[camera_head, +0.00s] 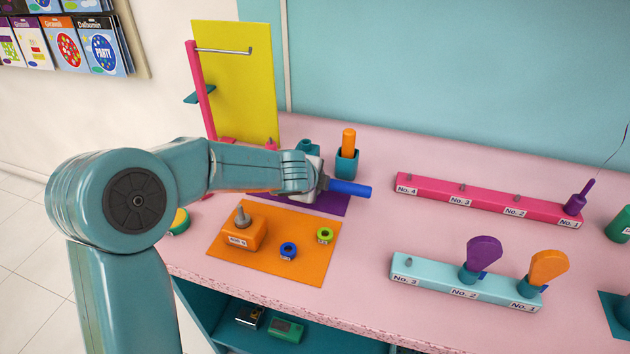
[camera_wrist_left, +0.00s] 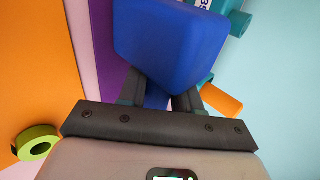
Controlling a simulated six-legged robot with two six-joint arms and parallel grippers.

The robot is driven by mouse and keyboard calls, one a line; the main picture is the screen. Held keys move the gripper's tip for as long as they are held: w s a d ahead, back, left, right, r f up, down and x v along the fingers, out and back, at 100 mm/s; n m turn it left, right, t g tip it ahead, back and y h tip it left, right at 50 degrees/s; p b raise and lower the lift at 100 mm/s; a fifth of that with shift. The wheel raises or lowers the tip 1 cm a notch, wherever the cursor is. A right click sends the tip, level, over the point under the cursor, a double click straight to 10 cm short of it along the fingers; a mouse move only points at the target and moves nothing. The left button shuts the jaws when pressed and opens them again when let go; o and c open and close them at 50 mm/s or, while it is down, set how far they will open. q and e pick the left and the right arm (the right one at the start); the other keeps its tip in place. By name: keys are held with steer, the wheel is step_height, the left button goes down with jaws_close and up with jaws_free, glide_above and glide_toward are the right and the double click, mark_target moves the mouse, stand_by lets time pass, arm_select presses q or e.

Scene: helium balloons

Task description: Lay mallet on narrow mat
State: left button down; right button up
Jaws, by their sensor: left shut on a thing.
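My left gripper (camera_head: 321,184) is shut on a blue piece that I take for the mallet (camera_head: 349,188). It sticks out to the right from the jaws, above the purple mat's right edge. In the left wrist view the mallet's blue block (camera_wrist_left: 170,38) fills the space ahead of the fingers (camera_wrist_left: 160,92). The rest of the mallet is hidden by the gripper and arm. The narrow purple mat (camera_head: 325,204) lies under the gripper, partly covered by my arm. I cannot tell whether the mallet touches it. My right gripper is not in view.
An orange mat (camera_head: 312,272) in front bears an orange block (camera_head: 246,231) and two small rings. A teal cup (camera_head: 346,164) with an orange handle stands behind the gripper. Pink (camera_head: 485,197) and light-blue (camera_head: 410,265) racks stand right. A yellow panel (camera_head: 235,80) stands at the back.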

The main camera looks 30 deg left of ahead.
arm_select(q)
steer(key=shift+f+b, duration=0.3)
